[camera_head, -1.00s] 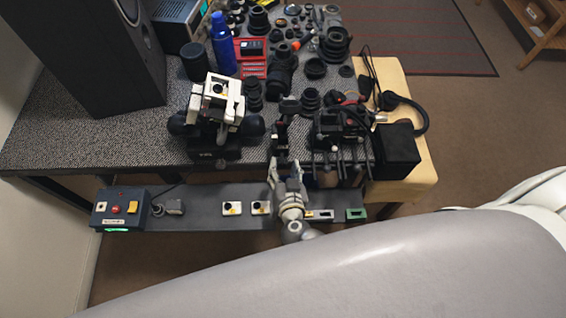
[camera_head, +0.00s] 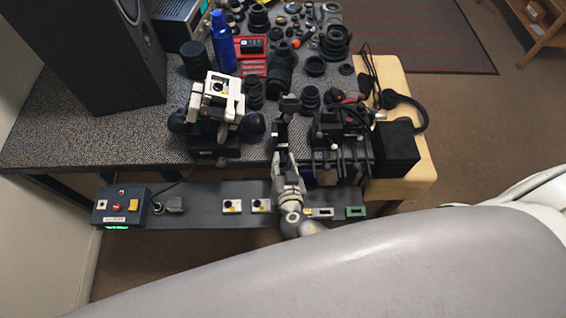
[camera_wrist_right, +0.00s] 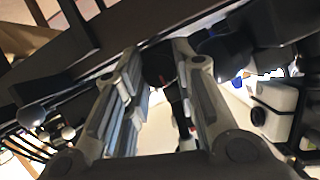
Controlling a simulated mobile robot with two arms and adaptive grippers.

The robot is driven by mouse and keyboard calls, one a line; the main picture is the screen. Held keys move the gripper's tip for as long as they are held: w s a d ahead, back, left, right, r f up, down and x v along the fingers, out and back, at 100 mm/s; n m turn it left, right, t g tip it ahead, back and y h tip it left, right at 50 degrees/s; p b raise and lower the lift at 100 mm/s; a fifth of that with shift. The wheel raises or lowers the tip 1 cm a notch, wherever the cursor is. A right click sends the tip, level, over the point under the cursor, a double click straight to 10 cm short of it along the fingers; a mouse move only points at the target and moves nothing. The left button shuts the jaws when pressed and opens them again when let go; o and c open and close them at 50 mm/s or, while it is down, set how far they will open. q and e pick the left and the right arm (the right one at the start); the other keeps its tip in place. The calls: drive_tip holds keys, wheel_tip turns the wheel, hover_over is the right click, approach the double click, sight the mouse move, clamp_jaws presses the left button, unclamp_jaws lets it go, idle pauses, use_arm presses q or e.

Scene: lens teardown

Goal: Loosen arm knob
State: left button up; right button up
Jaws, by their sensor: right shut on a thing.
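My right gripper (camera_head: 283,156) is at the front edge of the table, below a dark upright stand (camera_head: 283,130). In the right wrist view its two fingers (camera_wrist_right: 158,62) are shut on a small dark knob (camera_wrist_right: 159,72), which the fingertips partly hide. The knob is too dark to tell its turn angle. In the head view the gripper covers the knob. My left gripper is not in view.
A white and black device (camera_head: 216,88) stands left of the gripper. A black mechanism with several rods (camera_head: 340,135) is close on the right. Below is a grey shelf (camera_head: 200,208) with a blue control box (camera_head: 121,207). Lens parts crowd the table's back.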

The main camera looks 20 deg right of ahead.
drive_tip(key=n+h+b, duration=0.1)
drive_tip(key=b, duration=0.1)
drive_tip(key=n+h+b, duration=0.1)
drive_tip(key=b, duration=0.1)
drive_tip(key=shift+a+f+n+g, duration=0.2)
drive_tip(key=shift+n+g, duration=0.1)
drive_tip(key=n+h+b, duration=0.1)
drive_tip(key=n+b, duration=0.1)
drive_tip(key=n+h+b, duration=0.1)
drive_tip(key=b, duration=0.1)
drive_tip(key=shift+w+a+f+n+b, duration=0.1)
drive_tip(key=shift+a+n+b, duration=0.05)
drive_tip(key=shift+n+b, duration=0.25)
drive_tip(key=shift+a+n+h+b, duration=0.1)
drive_tip(key=shift+n+h+b, duration=0.9)
drive_tip(key=shift+n+b, duration=0.5)
drive_tip(key=shift+a+n+h+b, duration=0.1)
drive_tip(key=shift+n+h+b, duration=1)
drive_tip(key=shift+n, duration=0.6)
drive_tip(key=o, duration=1)
drive_tip(key=shift+o, duration=0.2)
